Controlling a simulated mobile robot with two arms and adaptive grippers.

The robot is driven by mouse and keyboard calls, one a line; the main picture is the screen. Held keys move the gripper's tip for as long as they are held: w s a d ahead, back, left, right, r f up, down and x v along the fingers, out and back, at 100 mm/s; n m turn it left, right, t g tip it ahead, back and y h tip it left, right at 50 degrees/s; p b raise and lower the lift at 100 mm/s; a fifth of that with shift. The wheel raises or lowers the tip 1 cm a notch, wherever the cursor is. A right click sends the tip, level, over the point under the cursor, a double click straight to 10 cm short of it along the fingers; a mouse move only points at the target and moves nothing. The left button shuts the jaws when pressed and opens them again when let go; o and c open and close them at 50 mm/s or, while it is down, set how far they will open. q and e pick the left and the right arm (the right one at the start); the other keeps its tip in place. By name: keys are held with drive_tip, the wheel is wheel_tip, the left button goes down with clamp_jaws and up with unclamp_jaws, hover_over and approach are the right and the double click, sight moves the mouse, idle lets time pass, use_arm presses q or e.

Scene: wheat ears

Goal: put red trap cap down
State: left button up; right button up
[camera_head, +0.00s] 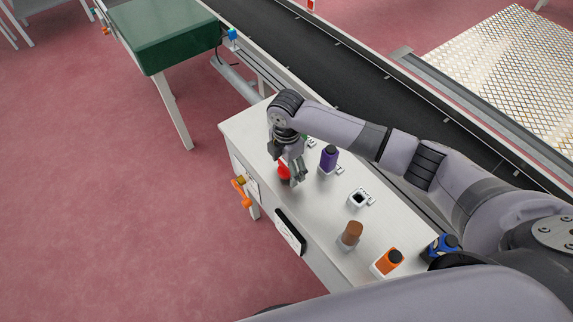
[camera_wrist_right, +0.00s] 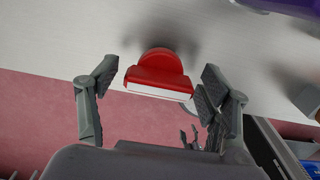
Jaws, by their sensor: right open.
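The red trap cap (camera_head: 284,171) is on the white bench top (camera_head: 312,200) near its left edge, under my right gripper (camera_head: 292,177). In the right wrist view the red cap (camera_wrist_right: 158,65) has a rounded top part and a wider block with a white edge. My right gripper (camera_wrist_right: 153,96) is open, with one finger on either side of the cap and visible gaps to it. Whether the cap's underside rests fully on the bench is hidden. My left gripper is not in view.
A purple-capped item (camera_head: 328,158), a white square socket (camera_head: 358,198), a brown item (camera_head: 350,235), an orange item (camera_head: 386,262) and a blue item (camera_head: 441,245) stand along the bench. A dark conveyor (camera_head: 330,70) runs behind. An orange handle (camera_head: 241,192) juts from the bench's side.

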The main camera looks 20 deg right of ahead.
sight(286, 164)
drive_tip(key=shift+r, duration=0.1)
wheel_tip(286, 164, up, 12)
drive_tip(key=b, duration=0.1)
drive_tip(key=shift+r, duration=0.15)
idle(0.4)
idle(0.4)
